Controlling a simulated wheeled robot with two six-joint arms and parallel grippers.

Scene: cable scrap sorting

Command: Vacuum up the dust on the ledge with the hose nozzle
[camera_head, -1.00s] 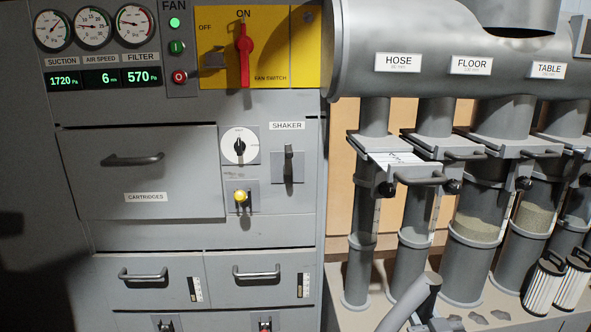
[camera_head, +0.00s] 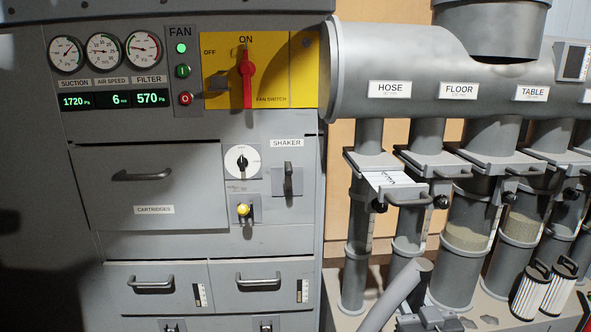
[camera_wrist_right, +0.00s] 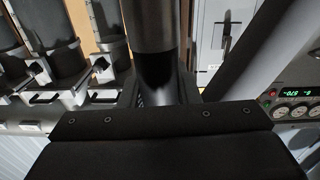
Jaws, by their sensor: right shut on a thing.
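The grey hose nozzle (camera_head: 398,296) slants up from the bottom edge of the head view, its tip in front of the clear tubes. In the right wrist view a grey and black cylinder (camera_wrist_right: 150,40), which seems to be the nozzle, rises beyond the gripper's dark body. My right gripper (camera_head: 428,317) is partly cut off at the bottom of the head view and is shut on the nozzle. The beige ledge (camera_head: 508,318) runs under the tubes. Small grey dust patches (camera_head: 488,320) lie on it, right of the gripper. My left gripper is not in view.
Several upright collection tubes (camera_head: 355,275) stand on the ledge under a large grey duct (camera_head: 420,60), with gate handles sticking out. Two white pleated filters (camera_head: 530,290) stand at the right. A grey control cabinet (camera_head: 190,245) with drawers and the red fan switch (camera_head: 246,75) fills the left.

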